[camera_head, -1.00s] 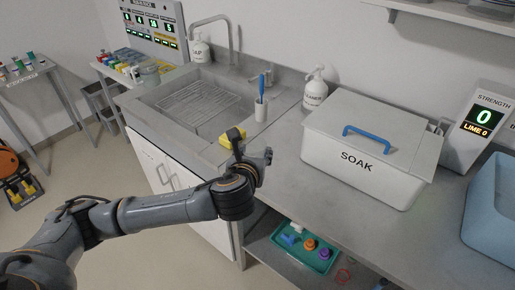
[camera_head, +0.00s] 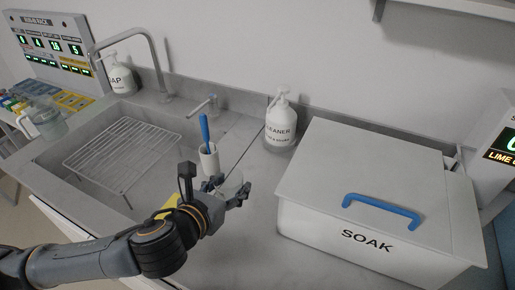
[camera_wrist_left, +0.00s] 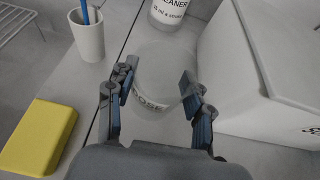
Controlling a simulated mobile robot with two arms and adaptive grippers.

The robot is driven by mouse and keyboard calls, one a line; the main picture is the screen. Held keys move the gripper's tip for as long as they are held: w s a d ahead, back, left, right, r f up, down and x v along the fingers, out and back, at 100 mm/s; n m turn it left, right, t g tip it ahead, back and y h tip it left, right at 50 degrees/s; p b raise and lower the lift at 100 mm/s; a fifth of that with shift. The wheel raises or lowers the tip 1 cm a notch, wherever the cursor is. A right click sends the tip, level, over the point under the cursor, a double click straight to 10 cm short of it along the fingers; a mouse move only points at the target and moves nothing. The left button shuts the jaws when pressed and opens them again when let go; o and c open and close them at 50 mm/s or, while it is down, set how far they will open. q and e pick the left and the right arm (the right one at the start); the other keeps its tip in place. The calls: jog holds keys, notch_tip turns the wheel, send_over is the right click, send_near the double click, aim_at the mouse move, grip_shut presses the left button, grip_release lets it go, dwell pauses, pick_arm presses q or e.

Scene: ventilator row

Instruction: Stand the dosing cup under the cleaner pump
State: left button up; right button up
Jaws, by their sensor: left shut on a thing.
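The dosing cup is a clear cup with a label reading DOSE. It stands out between the fingers in the left wrist view (camera_wrist_left: 160,68) and shows faintly in the head view (camera_head: 232,182). My left gripper (camera_head: 232,193) is shut on the cup, one finger on each side, over the counter; its fingers also show in the left wrist view (camera_wrist_left: 156,88). The cleaner pump (camera_head: 281,122) is a white bottle labelled CLEANER, standing behind and right of the cup, near the wall. Its lower part shows at the top of the left wrist view (camera_wrist_left: 170,10). My right gripper is out of view.
A white cup with a blue brush (camera_head: 208,158) stands left of the pump. A yellow sponge (camera_wrist_left: 38,137) lies left of my gripper. The white SOAK box (camera_head: 330,228) stands to the right. The sink (camera_head: 75,190) with its rack is at left. Counter between gripper and pump is clear.

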pick_arm(q)
jog(key=shift+w+d, duration=0.1)
jog(key=w+d+p, duration=0.1)
jog(key=w+d, duration=0.1)
jog(key=w, duration=0.4)
jog(key=w+d+f, duration=0.1)
jog(key=w+d, duration=0.2)
jog(key=w, duration=0.3)
jog(key=w+d+f+p, duration=0.1)
jog(key=w+d, duration=0.1)
jog(key=w, duration=0.4)
jog(key=shift+d+p, duration=0.3)
jog(key=shift+d, duration=0.05)
jog(key=shift+s+a+f, duration=0.1)
jog(key=shift+f, duration=0.75)
notch_tip(320, 180, down, 3)
jog(key=shift+r, duration=0.15)
jog(key=shift+w+f, duration=0.2)
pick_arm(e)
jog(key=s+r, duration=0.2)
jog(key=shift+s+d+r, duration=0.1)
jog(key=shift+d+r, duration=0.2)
pick_arm(q)
jog(key=shift+f, duration=0.15)
